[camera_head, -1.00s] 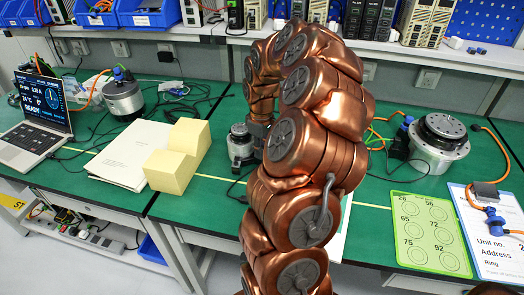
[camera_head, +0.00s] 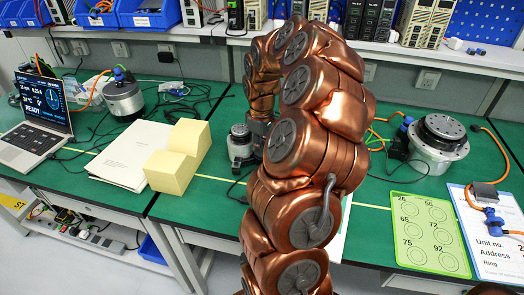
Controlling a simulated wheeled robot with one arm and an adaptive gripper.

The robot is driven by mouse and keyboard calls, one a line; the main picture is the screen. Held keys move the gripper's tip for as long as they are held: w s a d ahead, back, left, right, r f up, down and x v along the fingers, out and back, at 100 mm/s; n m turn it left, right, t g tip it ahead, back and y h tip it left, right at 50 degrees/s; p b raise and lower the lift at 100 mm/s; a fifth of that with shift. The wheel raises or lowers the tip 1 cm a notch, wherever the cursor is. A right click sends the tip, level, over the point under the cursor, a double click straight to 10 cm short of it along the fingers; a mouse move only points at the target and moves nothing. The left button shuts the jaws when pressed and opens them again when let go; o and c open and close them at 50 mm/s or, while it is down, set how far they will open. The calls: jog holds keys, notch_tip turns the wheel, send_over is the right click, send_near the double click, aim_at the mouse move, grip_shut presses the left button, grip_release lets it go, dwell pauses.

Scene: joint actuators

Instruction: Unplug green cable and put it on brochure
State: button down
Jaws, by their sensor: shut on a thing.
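My copper-coloured arm fills the middle of the view. The dark grey end of my gripper (camera_head: 259,132) shows just left of the arm's front links, right behind a small grey actuator (camera_head: 240,146). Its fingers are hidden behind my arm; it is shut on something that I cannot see. I cannot make out a green cable. A white paper stack (camera_head: 126,155), possibly the brochure, lies on the green table at left. Another white sheet (camera_head: 346,212) shows partly behind my arm, so I cannot tell which one is the brochure.
Yellow blocks (camera_head: 178,158) stand on the right edge of the paper stack. A laptop (camera_head: 40,122) and another actuator (camera_head: 123,100) are at left. A large actuator (camera_head: 437,145), a green card (camera_head: 430,232) and a label sheet (camera_head: 490,255) are at right.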

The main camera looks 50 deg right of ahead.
jog(key=shift+r+p, duration=0.75)
jog(key=shift+r, duration=1.65)
